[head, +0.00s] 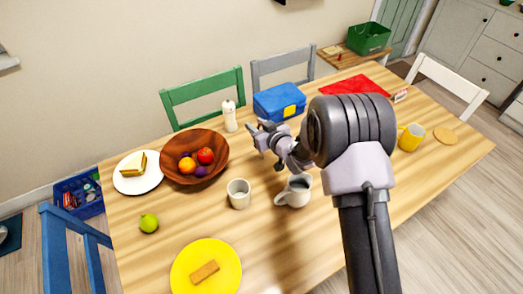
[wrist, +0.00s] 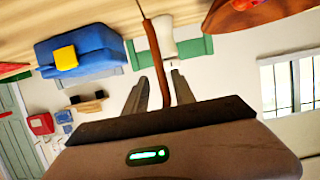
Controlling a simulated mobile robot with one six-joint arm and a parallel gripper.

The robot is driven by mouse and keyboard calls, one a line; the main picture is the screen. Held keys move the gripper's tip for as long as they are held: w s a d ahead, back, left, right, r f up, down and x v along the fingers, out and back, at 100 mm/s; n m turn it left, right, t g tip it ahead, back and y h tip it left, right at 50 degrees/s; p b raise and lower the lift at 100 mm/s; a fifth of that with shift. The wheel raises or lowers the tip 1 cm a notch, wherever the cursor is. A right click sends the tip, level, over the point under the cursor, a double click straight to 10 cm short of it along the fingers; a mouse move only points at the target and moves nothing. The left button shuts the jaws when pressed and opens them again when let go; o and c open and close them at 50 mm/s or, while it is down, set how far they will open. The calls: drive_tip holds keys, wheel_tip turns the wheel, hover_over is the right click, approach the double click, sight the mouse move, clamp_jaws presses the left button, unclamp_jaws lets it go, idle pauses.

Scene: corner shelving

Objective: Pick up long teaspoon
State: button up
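I cannot make out a long teaspoon for certain in either view. My gripper (head: 257,137) is above the table in the head view, between the blue box and the mugs. In the wrist view its two fingers (wrist: 159,84) stand apart. A thin reddish-brown rod (wrist: 155,55) runs down the picture between them; I cannot tell whether it is the teaspoon or whether it touches a finger. A grey mug (head: 238,194) and a white mug (head: 295,191) stand on the table (head: 330,245) below my gripper.
A wooden fruit bowl (head: 178,168), a white bottle (head: 229,116) and a blue box (head: 280,102) are around my gripper. A yellow plate (head: 222,262) lies at the front, a sandwich plate (head: 126,183) at left, a yellow mug (head: 411,138) at right. My arm hides part of the table.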

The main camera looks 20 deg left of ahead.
drive_tip(key=shift+w+a, duration=0.1)
clamp_jaws()
